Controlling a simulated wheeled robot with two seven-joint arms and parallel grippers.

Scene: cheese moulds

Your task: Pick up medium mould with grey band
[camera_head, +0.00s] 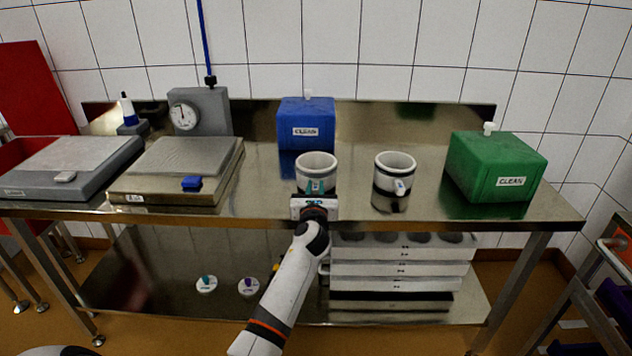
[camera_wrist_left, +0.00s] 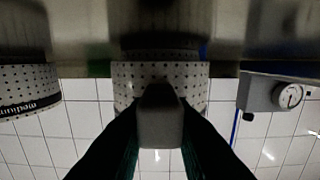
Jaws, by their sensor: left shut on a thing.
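A white round mould (camera_head: 316,162) stands at the front middle of the steel table. My left gripper (camera_head: 316,186) is at its near side, shut on a grey block-like part of it. In the left wrist view, which is upside down, this mould's dotted wall (camera_wrist_left: 126,82) is behind the dark green fingers (camera_wrist_left: 160,118); no band shows clearly on the visible wall. A second white mould (camera_head: 395,162) stands to its right. In the wrist view this second mould (camera_wrist_left: 25,82) carries a dark band reading "medium". My right gripper is out of view.
A blue box (camera_head: 306,117) stands behind the held mould and a green box (camera_head: 497,165) at the right. Two scales (camera_head: 172,170) (camera_head: 70,165) and a dial gauge (camera_head: 187,116) are at the left. Stacked white trays (camera_head: 400,268) are on the lower shelf.

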